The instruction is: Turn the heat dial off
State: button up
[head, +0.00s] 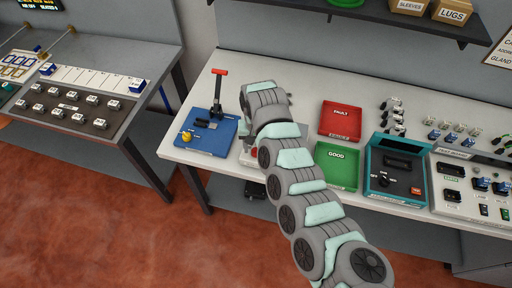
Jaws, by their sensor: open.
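A small black dial with white marks around it (384,181) sits on the front left of a teal box (373,184) at the right of the bench. It looks like the heat dial, but its label and its pointer setting are too small to read. My arm reaches up from the bottom right to above the bench, left of the teal box. My gripper's fingers are hidden behind the wrist, and I see nothing held. The wrist end is well left of the dial, apart from it, with the green and red trays between.
A green GOOD tray (336,183) and red FAULT tray (341,136) lie left of the teal box. A blue lever press (206,138) stands at the left. A pale device (248,158) is partly behind my arm. A grey test panel (468,208) is close on the right.

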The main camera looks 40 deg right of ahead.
jog(key=shift+f, duration=0.6)
grip_shut()
